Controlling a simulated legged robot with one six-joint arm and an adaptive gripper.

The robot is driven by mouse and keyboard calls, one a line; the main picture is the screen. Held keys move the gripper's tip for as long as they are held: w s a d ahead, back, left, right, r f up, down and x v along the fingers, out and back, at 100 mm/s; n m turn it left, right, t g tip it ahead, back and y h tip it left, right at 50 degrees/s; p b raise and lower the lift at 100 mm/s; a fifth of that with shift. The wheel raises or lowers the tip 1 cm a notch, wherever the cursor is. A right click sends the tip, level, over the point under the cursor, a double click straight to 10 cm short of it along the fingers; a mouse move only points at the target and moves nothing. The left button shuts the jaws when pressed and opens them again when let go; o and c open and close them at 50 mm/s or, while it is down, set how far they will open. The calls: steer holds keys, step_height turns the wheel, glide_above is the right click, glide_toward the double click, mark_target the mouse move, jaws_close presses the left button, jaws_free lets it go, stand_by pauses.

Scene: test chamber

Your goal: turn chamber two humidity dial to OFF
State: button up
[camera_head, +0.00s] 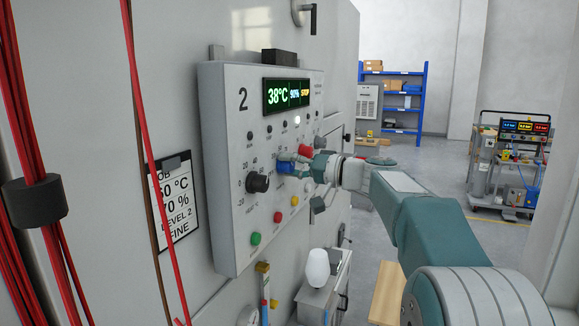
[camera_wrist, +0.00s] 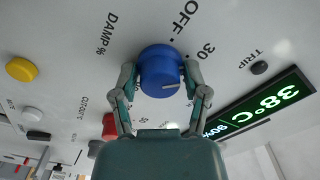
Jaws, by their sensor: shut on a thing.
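The chamber two panel (camera_head: 228,160) carries a large 2 and a lit display (camera_head: 287,95) reading 38°C, 90% and STOP. The blue dial (camera_wrist: 160,66), labelled DAMP %, is in the middle of the wrist view; it also shows in the head view (camera_head: 286,168). My gripper (camera_wrist: 160,78) is shut on it, one finger on each side. The gripper (camera_head: 297,163) reaches the panel from the right in the head view. The dial's white mark lies low on its face, pointing right in the wrist view, away from the OFF print (camera_wrist: 185,16) above. Part of the scale is hidden.
A black dial (camera_head: 258,182) sits left of the blue one. A red knob (camera_wrist: 109,125) is close to one finger. Yellow, red and green buttons (camera_head: 256,239) lie below. Red cables (camera_head: 40,150) hang at far left.

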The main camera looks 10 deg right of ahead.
steer(key=n, duration=0.5)
steer(key=shift+f+n, duration=0.3)
steer(key=shift+f, duration=0.05)
steer(key=n, duration=0.5)
steer(key=shift+n, duration=0.3)
steer(key=o, duration=1)
steer(key=shift+w, duration=0.1)
steer(key=shift+r, duration=0.15)
